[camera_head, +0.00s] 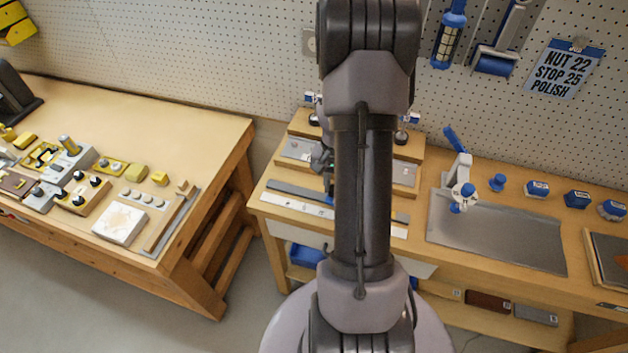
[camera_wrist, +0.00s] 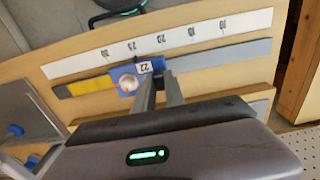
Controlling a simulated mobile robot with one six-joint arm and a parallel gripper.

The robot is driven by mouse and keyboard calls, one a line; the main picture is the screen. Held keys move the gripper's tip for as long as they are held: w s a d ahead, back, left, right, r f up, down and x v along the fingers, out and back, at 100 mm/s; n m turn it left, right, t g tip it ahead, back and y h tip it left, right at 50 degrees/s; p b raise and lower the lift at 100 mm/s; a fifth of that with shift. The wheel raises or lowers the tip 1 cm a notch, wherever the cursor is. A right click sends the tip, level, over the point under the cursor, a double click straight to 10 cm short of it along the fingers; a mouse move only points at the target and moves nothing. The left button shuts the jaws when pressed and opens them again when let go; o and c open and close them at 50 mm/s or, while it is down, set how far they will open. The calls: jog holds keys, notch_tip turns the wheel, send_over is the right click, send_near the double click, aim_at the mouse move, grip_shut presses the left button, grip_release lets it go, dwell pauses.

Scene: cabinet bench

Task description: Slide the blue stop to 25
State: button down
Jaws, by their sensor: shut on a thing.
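The blue stop (camera_wrist: 127,78) sits on a grey rail (camera_wrist: 205,61) in the wrist view. It has a pale round knob and a white tag reading 22. The white scale (camera_wrist: 176,38) runs along the rail, with marks 30, 25, 20, 15 and 10 from left to right. The stop lies alongside the stretch near 25 and 20; its exact reading is not clear. My gripper (camera_wrist: 160,76) is shut on the stop at its tagged end. In the head view my arm hides most of the stop, while the scale (camera_head: 296,202) shows in part.
A yellow stretch (camera_wrist: 90,86) marks the rail's left part in the wrist view. In the head view, a wall note (camera_head: 563,70) reads NUT 22, STOP 25, POLISH. A grey metal plate (camera_head: 490,238) lies right of the rail. Another bench (camera_head: 140,105) with several parts stands left.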

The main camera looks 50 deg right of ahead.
jog(key=shift+d, duration=0.1)
jog(key=c, duration=1.4)
grip_release()
notch_tip(320, 180, up, 18)
jog(key=p, duration=0.5)
jog(key=shift+f, duration=0.25)
